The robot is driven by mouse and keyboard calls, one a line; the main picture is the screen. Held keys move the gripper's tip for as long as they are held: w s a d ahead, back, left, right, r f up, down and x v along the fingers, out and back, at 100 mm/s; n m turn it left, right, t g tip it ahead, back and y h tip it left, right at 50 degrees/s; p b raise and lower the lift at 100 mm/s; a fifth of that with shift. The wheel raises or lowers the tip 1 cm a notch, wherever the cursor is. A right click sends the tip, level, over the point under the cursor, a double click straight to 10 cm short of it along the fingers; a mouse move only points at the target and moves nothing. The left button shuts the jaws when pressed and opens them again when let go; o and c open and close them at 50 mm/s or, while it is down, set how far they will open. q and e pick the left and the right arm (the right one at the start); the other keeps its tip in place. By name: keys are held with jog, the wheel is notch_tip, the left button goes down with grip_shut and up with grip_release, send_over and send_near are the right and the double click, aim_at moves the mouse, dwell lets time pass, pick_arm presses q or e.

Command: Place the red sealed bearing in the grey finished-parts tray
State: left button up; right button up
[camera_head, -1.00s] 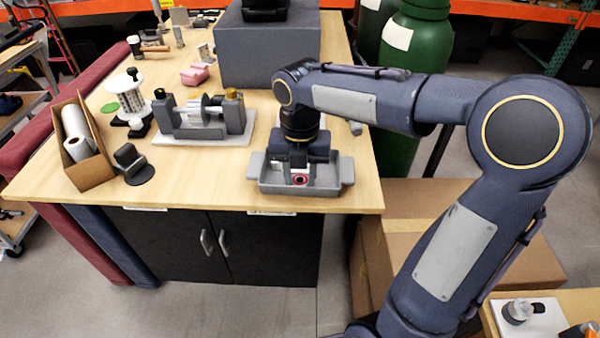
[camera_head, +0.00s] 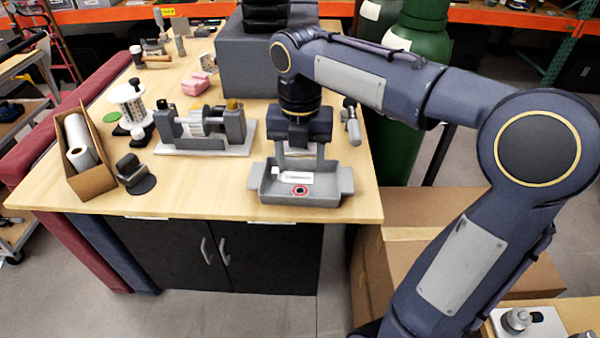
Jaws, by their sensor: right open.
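The red sealed bearing (camera_head: 300,190) lies inside the grey finished-parts tray (camera_head: 300,199), close to its front wall. It shows as a small red ring with a dark centre. A pale label or strip (camera_head: 292,177) shows on the tray floor behind it. My right gripper (camera_head: 300,154) points down above the back part of the tray, behind the bearing. Its two fingers are apart with nothing between them. It is clear of the bearing. My left gripper is not in the view.
A grey fixture on a white plate (camera_head: 206,151) stands left of the tray. A cardboard box with rolls (camera_head: 95,180) and a dark stand (camera_head: 134,175) are further left. A large grey box (camera_head: 240,65) is behind. A metal tool (camera_head: 351,126) lies right of the gripper.

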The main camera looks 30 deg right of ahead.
notch_tip(320, 180, up, 4)
jog(key=s+f+m+t+y, duration=0.2)
jog(key=s+f+m+t, duration=0.15)
jog(key=s+m, duration=0.9)
jog(key=s+a+f+m+t+y, duration=0.1)
jog(key=f+m, duration=0.3)
jog(key=m, duration=0.5)
jog(key=s+a+f+m+t, duration=0.1)
jog(key=s+a+f+m, duration=0.2)
jog(key=m, duration=0.6)
jog(key=shift+s+f+y, duration=0.25)
jog(key=shift+f+y, duration=0.15)
jog(key=shift+f, duration=0.15)
jog(key=shift+a+m, duration=0.1)
jog(key=shift+m, duration=0.15)
jog(key=shift+r+p, duration=0.1)
jog(key=shift+p, duration=0.2)
